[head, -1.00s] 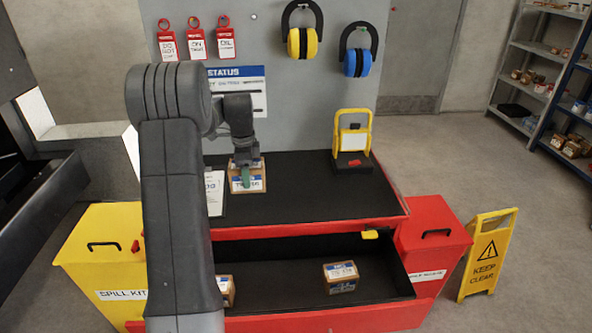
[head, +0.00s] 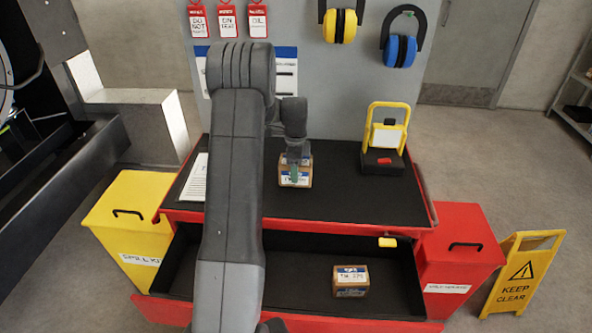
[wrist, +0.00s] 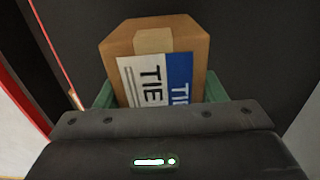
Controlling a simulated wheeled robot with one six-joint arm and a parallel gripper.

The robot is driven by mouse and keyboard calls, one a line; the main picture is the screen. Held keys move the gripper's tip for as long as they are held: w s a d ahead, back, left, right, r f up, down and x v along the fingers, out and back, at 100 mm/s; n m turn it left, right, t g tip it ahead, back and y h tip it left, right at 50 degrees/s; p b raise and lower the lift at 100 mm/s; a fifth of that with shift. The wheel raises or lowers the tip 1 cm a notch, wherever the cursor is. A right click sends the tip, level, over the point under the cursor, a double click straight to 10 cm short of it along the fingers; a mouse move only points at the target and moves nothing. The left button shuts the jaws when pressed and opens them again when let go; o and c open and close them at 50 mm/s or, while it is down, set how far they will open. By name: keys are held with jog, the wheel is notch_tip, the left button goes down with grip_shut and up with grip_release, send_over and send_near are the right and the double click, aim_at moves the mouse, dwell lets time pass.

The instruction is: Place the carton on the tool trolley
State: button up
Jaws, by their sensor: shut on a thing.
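A small brown carton with a blue and white label (head: 295,172) is at the black top of the red tool trolley (head: 335,203). My gripper (head: 294,174) is shut on it from above. In the wrist view the carton (wrist: 155,45) sits between the green fingertips of my gripper (wrist: 160,95), and its label reads "TIE". I cannot tell whether the carton's underside touches the trolley top. A second carton (head: 351,281) lies in the trolley's open drawer (head: 300,262).
A yellow work lamp (head: 386,140) stands on the right of the trolley top, and a white sheet (head: 195,178) lies at its left. A yellow bin (head: 125,215) and a red bin (head: 460,245) flank the trolley. A yellow sign (head: 520,275) stands at right.

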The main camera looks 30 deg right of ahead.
jog(key=shift+f, duration=0.85)
jog(key=shift+f, duration=0.1)
jog(key=o, duration=1.1)
notch_tip(320, 180, up, 12)
jog(key=shift+r+b, duration=0.15)
jog(key=shift+b, duration=1.05)
